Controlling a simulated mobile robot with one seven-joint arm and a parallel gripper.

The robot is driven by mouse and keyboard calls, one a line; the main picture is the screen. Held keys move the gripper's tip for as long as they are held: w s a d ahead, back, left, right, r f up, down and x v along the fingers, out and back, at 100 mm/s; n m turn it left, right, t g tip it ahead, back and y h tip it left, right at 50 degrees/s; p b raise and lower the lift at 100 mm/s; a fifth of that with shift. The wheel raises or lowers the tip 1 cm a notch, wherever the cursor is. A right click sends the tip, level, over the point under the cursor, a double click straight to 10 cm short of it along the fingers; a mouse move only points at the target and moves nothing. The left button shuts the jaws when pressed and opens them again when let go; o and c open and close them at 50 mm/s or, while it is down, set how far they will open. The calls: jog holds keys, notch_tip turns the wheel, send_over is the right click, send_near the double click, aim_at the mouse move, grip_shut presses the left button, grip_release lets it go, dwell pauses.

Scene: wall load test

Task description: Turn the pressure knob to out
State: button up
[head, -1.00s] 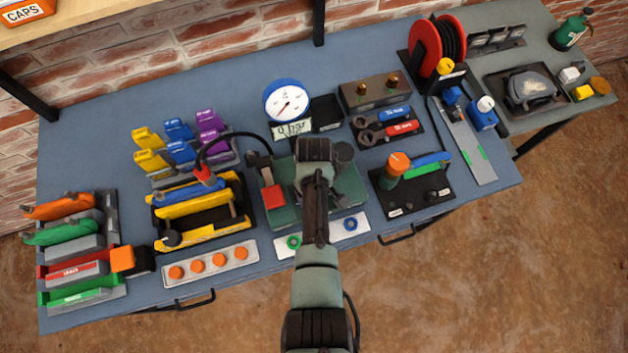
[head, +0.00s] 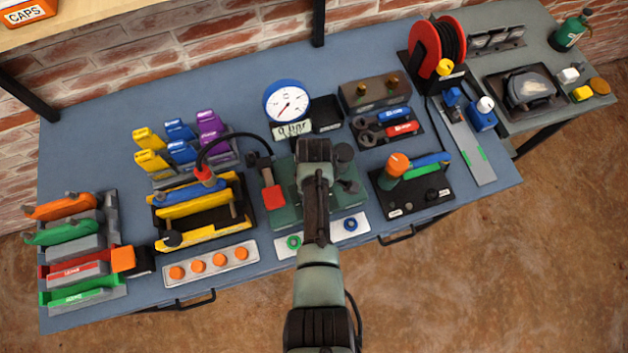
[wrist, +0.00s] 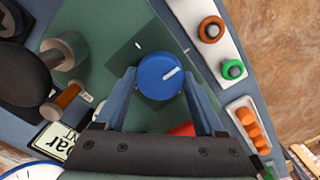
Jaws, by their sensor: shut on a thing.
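The round blue knob (wrist: 158,78) sits on the green unit, seen in the wrist view. Its white line points to the upper right there. My gripper (wrist: 160,82) is shut on the knob, one finger on each side. A short pale mark (wrist: 138,46) shows on the panel up and left of the knob. In the head view my arm covers the knob and the fingers over the green unit (head: 286,214). The pressure gauge (head: 287,102) with a blue rim stands behind, above a "bar" sign (head: 292,129).
A red block (head: 273,198) stands left of my arm on the green unit. A plate with green and blue rings (head: 322,236) lies in front. A yellow tool rack (head: 202,232) is left, and a black stand with an orange-topped part (head: 398,165) is right.

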jog(key=o, duration=1.4)
jog(key=shift+c, duration=0.2)
notch_tip(320, 180, up, 13)
